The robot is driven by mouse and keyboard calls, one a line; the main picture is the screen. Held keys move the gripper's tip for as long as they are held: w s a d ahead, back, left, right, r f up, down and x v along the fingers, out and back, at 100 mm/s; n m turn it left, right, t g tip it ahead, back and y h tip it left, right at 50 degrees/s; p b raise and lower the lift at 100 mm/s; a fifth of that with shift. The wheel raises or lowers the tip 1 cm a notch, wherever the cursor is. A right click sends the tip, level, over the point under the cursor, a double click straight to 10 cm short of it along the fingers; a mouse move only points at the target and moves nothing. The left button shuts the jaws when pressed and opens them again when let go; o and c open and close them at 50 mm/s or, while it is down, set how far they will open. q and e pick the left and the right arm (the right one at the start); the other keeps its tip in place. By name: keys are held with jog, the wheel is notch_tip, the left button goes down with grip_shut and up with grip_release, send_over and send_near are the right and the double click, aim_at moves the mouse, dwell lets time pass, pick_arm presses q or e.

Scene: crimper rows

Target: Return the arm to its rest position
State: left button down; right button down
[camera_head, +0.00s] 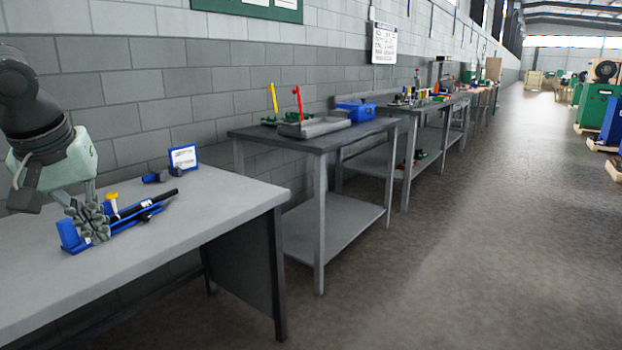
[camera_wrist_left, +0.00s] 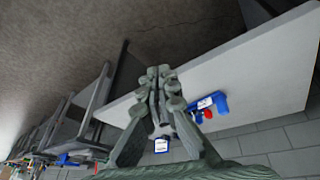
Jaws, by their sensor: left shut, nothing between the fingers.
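My left gripper (camera_head: 95,238) hangs from my arm at the left of the head view, over the grey table. Its fingers are shut together with nothing between them; they also show closed in the left wrist view (camera_wrist_left: 160,75). In the head view the fingers cover part of a blue holder (camera_head: 70,236) on the table. A tool with a long black handle (camera_head: 150,203) lies along that holder, and a yellow knob (camera_head: 112,196) stands beside it. Whether the fingertips touch the holder I cannot tell. My right gripper is not in view.
The near grey table (camera_head: 210,210) has free room at its right and front. A small blue-edged sign (camera_head: 184,158) and a dark blue item (camera_head: 155,176) stand by the wall. A second workbench (camera_head: 350,132) bears a grey tray and a blue item. The aisle floor (camera_head: 470,240) is clear.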

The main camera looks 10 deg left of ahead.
pick_arm(q)
jog(key=w+d+f+n+t+h, duration=0.65)
jog(key=w+n+h, duration=0.4)
jog(key=n, duration=0.45)
jog(key=w+a+f+n+t+y, duration=0.25)
jog(key=a+f+n, duration=0.3)
jog(key=n, duration=0.45)
jog(key=w+a+f+n+t+y, duration=0.1)
jog(key=a+f+n+t+y, duration=0.2)
jog(key=a+f+n, duration=0.45)
notch_tip(320, 180, down, 10)
jog(key=s+n+y, duration=0.3)
jog(key=n+y, duration=0.2)
jog(key=n, duration=0.6)
jog(key=s+d+f+n+g+y, duration=0.1)
jog(key=s+f+n+g, duration=0.4)
jog(key=f, duration=0.6)
jog(key=s+d+f+n+g+y, duration=0.1)
jog(key=s+f+n+g, duration=0.2)
jog(key=s+f+n, duration=0.65)
jog(key=s+d+f+n+g+h, duration=0.2)
jog(key=s+d+f+n+g, duration=0.2)
jog(key=s+d+f, duration=1)
jog(key=shift+s+d+f+n+g, duration=0.3)
jog(key=shift+d+f+n+g, duration=0.15)
jog(key=shift+g, duration=0.55)
jog(key=shift+r, duration=0.1)
